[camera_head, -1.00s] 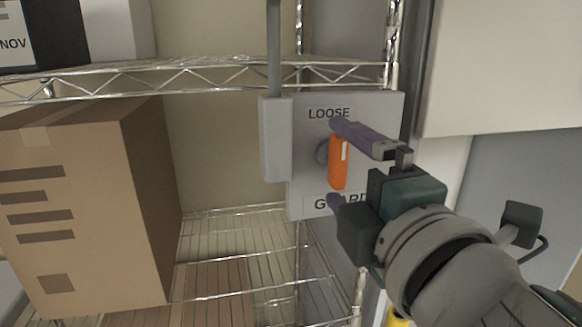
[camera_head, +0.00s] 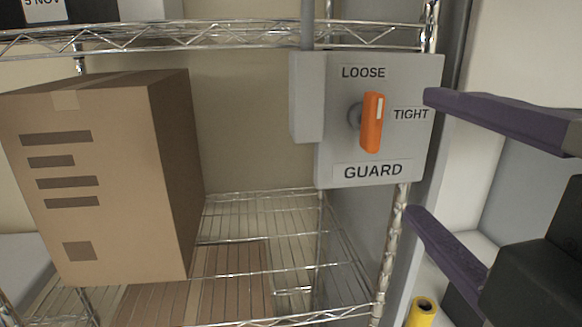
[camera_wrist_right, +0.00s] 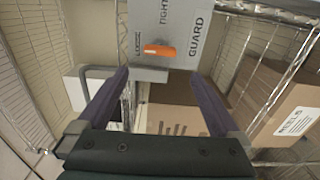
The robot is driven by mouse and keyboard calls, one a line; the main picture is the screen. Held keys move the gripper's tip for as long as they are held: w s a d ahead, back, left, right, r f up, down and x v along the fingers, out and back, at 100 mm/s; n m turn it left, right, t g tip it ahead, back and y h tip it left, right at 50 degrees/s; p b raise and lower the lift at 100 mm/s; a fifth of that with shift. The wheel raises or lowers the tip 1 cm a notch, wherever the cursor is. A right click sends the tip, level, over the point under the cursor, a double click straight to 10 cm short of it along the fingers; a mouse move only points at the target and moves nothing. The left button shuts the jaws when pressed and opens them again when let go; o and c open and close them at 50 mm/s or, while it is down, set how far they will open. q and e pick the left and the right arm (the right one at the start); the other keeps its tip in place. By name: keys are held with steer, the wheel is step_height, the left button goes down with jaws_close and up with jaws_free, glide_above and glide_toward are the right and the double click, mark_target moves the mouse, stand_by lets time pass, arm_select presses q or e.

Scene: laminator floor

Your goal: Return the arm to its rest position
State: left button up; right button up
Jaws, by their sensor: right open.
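My right gripper (camera_head: 420,152) is at the right edge of the head view, its two purple fingers wide apart and empty. It is right of the grey guard panel (camera_head: 334,150) and apart from the orange knob (camera_head: 371,123). The knob stands close to upright, its white mark at the top, below the word LOOSE; TIGHT is to its right. In the right wrist view the knob (camera_wrist_right: 159,50) lies beyond the open fingers (camera_wrist_right: 165,88). My left gripper is not in view.
A large cardboard box (camera_head: 100,180) stands on the wire shelf (camera_head: 265,209) at left. A shelf rail (camera_head: 200,36) crosses above. A yellow cylinder (camera_head: 422,312) is at the bottom right. Another box (camera_wrist_right: 285,122) shows at right in the wrist view.

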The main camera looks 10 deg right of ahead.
steer(key=s+d+f+m+g+h+p, duration=0.35)
steer(key=d+m+g+p, duration=0.35)
steer(key=m, duration=0.3)
steer(key=s+f+m+g+y+p, duration=0.1)
steer(key=s+f+m+g+p, duration=0.1)
steer(key=s, duration=0.3)
steer(key=s+a+f+m+g+y+p, duration=0.1)
steer(key=s+f+m+g+y+p, duration=0.1)
steer(key=s+m+g, duration=0.2)
steer(key=shift+s+a+f+m+g, duration=0.3)
steer(key=shift+s+g, duration=0.4)
steer(key=shift+s, duration=0.25)
